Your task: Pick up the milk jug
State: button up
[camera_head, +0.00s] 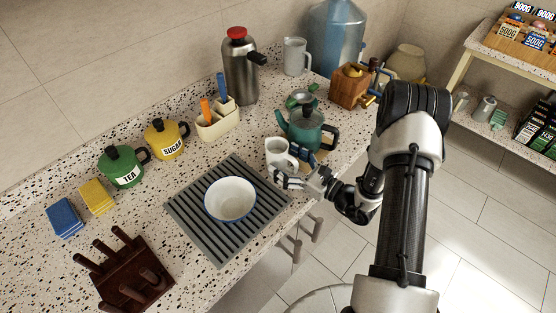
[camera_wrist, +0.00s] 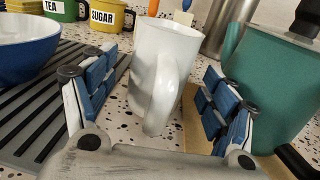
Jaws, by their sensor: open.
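A white milk jug (camera_head: 277,152) stands upright on the speckled counter, between the grey ribbed mat and the green teapot. In the wrist view the jug (camera_wrist: 158,70) is in the middle, with its handle facing me. My gripper (camera_head: 291,170) is at the near side of the jug, low over the counter. In the wrist view my gripper (camera_wrist: 155,105) is open, with one blue-padded finger on the left of the jug and one on the right. A gap shows on both sides. The jug's far side is hidden.
A green teapot (camera_head: 306,130) stands close on the right. A white bowl (camera_head: 230,198) sits on the grey mat (camera_head: 184,214) to the left. A steel flask (camera_head: 241,72), a utensil holder (camera_head: 218,122) and a wooden grinder (camera_head: 349,88) stand behind.

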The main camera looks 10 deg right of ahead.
jog(key=shift+w+a, duration=0.35)
jog(key=shift+w, duration=0.05)
jog(key=shift+c, duration=0.6)
jog(key=shift+r, duration=0.1)
jog(key=c, duration=1.5)
